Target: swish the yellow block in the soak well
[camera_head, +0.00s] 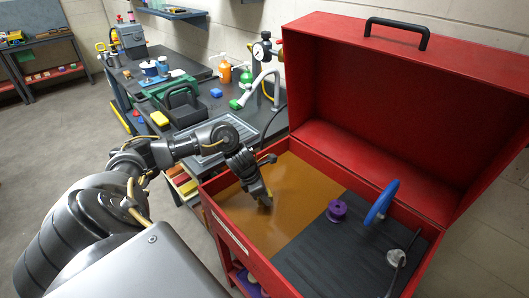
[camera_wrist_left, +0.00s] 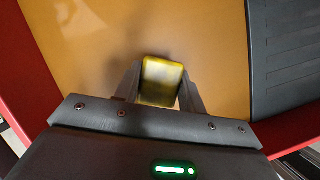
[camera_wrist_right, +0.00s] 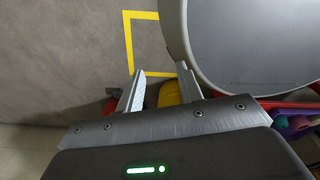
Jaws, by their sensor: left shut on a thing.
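The soak well (camera_head: 262,228) is the left part of the red parts washer, filled with orange-brown liquid. My left gripper (camera_head: 264,201) reaches down into the well, its fingertips at the liquid. In the left wrist view it is shut on the yellow block (camera_wrist_left: 162,82), which sits between the two fingers over the orange-brown area. In the head view the block is hidden by the fingers. How deep the block sits in the liquid I cannot tell. My right gripper (camera_wrist_right: 162,88) is open and away from the washer, outside the head view.
Beside the well is a dark ribbed shelf (camera_head: 310,262) with a purple spool (camera_head: 337,210) and a blue disc (camera_head: 381,203). The raised red lid (camera_head: 375,120) stands behind. The bench at the back holds a black caddy (camera_head: 182,106) and another yellow piece (camera_head: 159,118).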

